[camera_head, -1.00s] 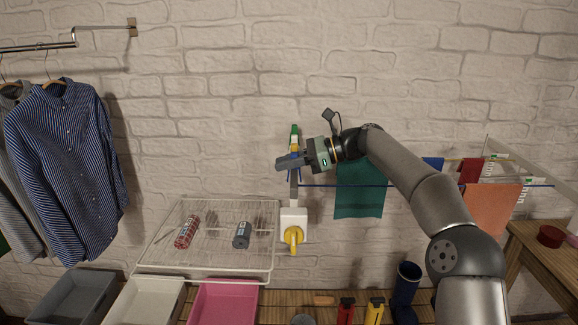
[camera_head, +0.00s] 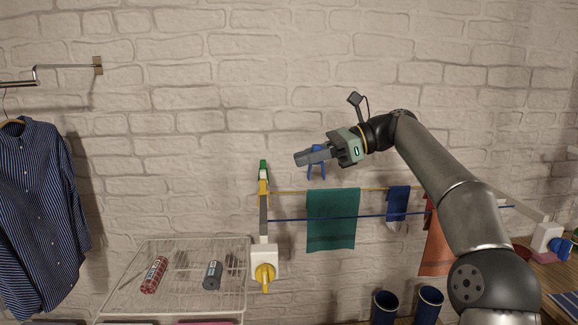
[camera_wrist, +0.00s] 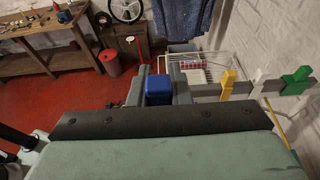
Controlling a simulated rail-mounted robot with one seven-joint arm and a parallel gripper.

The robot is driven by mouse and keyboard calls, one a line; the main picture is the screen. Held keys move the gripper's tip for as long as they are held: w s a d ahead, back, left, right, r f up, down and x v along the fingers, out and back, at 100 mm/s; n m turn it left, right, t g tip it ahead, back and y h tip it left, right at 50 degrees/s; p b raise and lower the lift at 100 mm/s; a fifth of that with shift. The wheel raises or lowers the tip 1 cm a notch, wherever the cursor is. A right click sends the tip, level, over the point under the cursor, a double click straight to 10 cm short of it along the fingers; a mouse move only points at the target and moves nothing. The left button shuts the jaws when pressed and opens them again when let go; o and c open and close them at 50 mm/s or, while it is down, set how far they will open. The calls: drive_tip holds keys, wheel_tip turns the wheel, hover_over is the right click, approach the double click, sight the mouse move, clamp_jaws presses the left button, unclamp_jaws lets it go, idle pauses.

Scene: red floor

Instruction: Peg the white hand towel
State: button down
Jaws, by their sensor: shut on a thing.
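The blue peg also shows between the fingers in the wrist view (camera_wrist: 158,90). Yellow (camera_wrist: 228,82), white (camera_wrist: 258,77) and green (camera_wrist: 296,80) pegs sit on a bar beside the gripper in the wrist view. I cannot make out a white hand towel in these frames. A teal towel (camera_head: 331,220) and a blue cloth (camera_head: 397,202) hang on the lines below the gripper.
An orange cloth (camera_head: 434,250) hangs behind my arm. A striped shirt (camera_head: 40,210) hangs at left. Blue boots (camera_head: 428,303) stand below. The wall above is bare.

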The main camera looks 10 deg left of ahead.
drive_tip(key=shift+s+d+r, duration=0.1)
drive_tip(key=shift+d+r, duration=0.1)
drive_tip(key=shift+d, duration=0.2)
wheel_tip(320, 180, up, 5)
drive_tip(key=p, duration=0.6)
drive_tip(key=shift+f, duration=0.1)
idle(0.6)
